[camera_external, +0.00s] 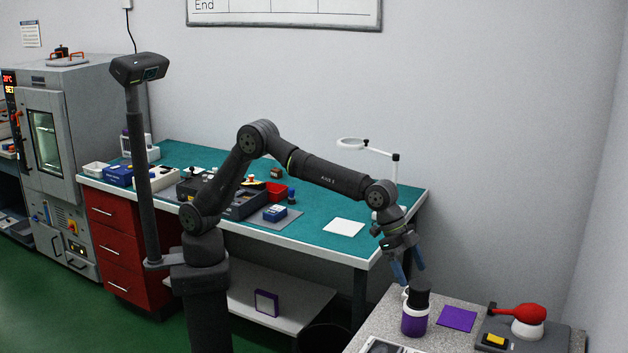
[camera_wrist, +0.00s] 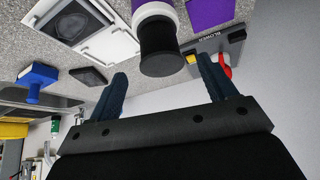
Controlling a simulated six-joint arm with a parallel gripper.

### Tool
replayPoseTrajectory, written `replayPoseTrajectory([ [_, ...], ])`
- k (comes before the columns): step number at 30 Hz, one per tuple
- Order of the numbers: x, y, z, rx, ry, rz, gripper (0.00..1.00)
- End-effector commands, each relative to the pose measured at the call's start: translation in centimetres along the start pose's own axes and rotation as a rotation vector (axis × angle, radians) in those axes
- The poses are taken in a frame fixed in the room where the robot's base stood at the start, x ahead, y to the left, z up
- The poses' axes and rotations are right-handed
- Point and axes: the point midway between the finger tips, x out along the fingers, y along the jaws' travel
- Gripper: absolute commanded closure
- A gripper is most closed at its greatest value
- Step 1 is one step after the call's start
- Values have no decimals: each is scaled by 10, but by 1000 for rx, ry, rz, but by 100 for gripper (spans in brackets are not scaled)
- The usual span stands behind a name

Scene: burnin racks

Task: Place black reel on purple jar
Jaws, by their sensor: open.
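The purple jar (camera_external: 414,322) stands on the speckled grey table at the lower right, with a white upper part. The black reel (camera_external: 420,298) sits upright on top of the jar. In the wrist view the reel (camera_wrist: 159,45) is a dark cylinder with wider ends, in line with the white end of the jar (camera_wrist: 151,11). My gripper (camera_external: 409,272) is open and empty just above the reel, apart from it. Its blue fingers (camera_wrist: 162,66) show on either side of the reel in the wrist view. The exact contact between reel and jar is hard to see.
A purple square (camera_external: 457,318) lies right of the jar. A blower (camera_wrist: 208,42) with a red part is on a grey base beyond it. A white-framed tray (camera_wrist: 75,22), a small black pad (camera_wrist: 88,76) and a blue-handled item (camera_wrist: 37,77) lie on the other side.

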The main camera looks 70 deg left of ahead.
Motion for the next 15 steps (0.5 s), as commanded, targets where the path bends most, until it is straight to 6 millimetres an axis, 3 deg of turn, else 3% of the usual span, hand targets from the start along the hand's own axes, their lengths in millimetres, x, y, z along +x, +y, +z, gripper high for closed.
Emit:
replayPoseTrajectory([
  [6,-38,0,0,0,0,0,23],
  [15,-52,0,0,0,-1,0,23],
])
